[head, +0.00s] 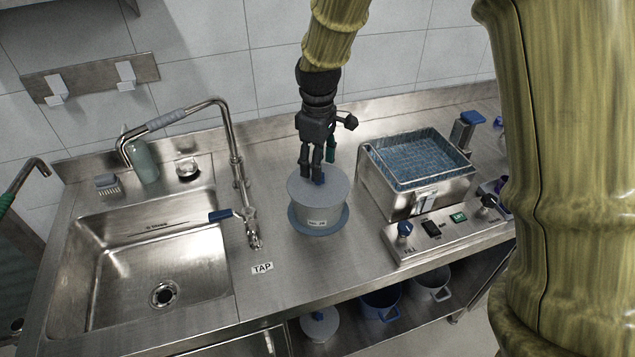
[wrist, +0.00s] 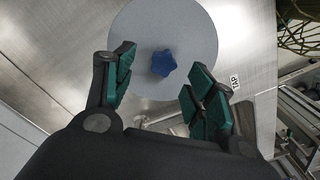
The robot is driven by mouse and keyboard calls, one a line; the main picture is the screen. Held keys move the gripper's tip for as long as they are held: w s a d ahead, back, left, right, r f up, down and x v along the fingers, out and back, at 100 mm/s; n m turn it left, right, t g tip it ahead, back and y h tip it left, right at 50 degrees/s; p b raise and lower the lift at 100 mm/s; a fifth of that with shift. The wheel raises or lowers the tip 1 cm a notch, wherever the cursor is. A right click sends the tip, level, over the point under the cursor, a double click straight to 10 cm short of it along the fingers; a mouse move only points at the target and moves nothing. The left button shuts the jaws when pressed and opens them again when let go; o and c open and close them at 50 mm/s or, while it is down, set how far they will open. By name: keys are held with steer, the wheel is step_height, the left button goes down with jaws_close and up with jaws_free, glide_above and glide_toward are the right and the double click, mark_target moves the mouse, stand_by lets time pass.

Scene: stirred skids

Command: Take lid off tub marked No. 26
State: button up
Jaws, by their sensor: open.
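A blue star-shaped knob (wrist: 163,63) is at the lid's middle. My gripper (head: 318,178) points down over the lid. In the wrist view my gripper (wrist: 155,95) has its green-padded fingers apart, with the knob ahead between them and nothing held.
A sink (head: 150,255) with a tall tap is to the left. A fryer-like bath with a wire basket (head: 415,160) and a control panel (head: 450,225) are close on the right. Several pots, including a blue one (head: 381,304), stand on the shelf below. Counter around the tub is clear.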

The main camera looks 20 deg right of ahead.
steer(key=shift+s+f, duration=0.15)
steer(key=shift+s, duration=0.2)
steer(key=shift+s+f+p, duration=0.15)
steer(key=shift+f+p, duration=0.15)
steer(key=shift+p, duration=0.15)
steer(key=f, duration=0.1)
steer(key=w+f, duration=0.1)
steer(key=f, duration=0.1)
steer(key=shift+p, duration=0.35)
steer(key=shift+s+f, duration=0.2)
steer(key=shift+s, duration=0.05)
steer(key=c, duration=1.2)
